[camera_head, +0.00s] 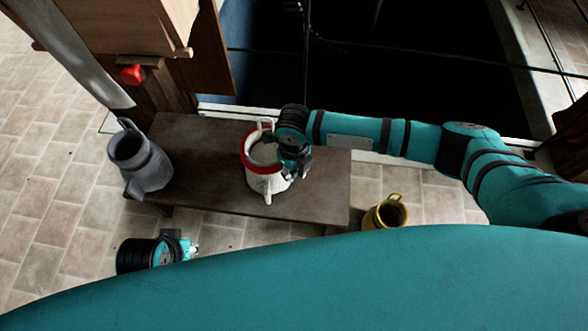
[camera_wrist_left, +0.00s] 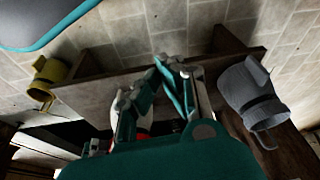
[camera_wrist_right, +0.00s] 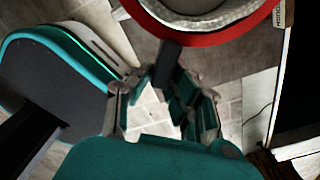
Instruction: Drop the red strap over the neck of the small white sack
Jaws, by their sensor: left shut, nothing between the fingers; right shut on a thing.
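The small white sack (camera_head: 268,186) stands upright on the dark bench in the head view, with its grey top showing. The red strap (camera_head: 245,152) forms a ring around the sack's top; I cannot tell how far down it sits. My right gripper (camera_head: 296,166) is at the sack's right side. In the right wrist view, the red strap (camera_wrist_right: 205,38) has a dark tab (camera_wrist_right: 168,62) reaching between my right fingers, which are shut on it. My left gripper (camera_head: 194,247) is shut and empty, in front of the bench and apart from the sack. The left wrist view partly hides the sack.
A grey jug-like vessel (camera_head: 146,165) stands at the bench's left end. A yellow vessel (camera_head: 385,215) stands on the tiled floor at the right. The wooden bench (camera_head: 318,190) is bare right of the sack. A red knob (camera_head: 131,74) is at the upper left.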

